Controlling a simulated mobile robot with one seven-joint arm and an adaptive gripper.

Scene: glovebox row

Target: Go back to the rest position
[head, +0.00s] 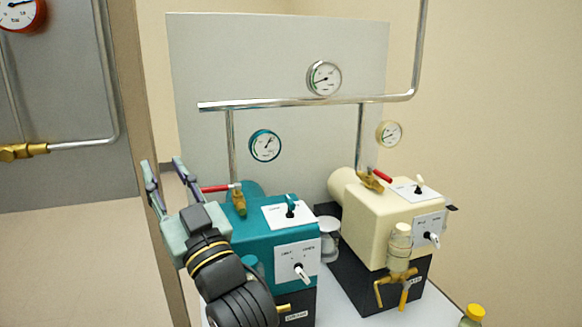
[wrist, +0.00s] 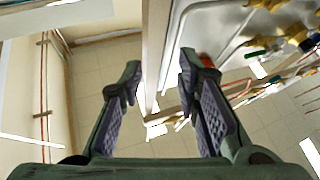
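My gripper (head: 166,178) is raised at the left in the head view, to the left of the teal pump unit (head: 262,240). Its two fingers point up and stand apart. In the wrist view my gripper (wrist: 158,85) also shows both fingers spread with nothing held between them. Beyond the fingers are a panel edge and the floor. The black arm behind my gripper covers part of the teal unit's lower left side.
A cream pump unit (head: 385,220) stands right of the teal one. Red-handled valves, a steel pipe (head: 300,103) and gauges (head: 324,78) are behind. A brown post (head: 140,120) is close to my gripper. A yellow-capped bottle (head: 473,315) is at lower right.

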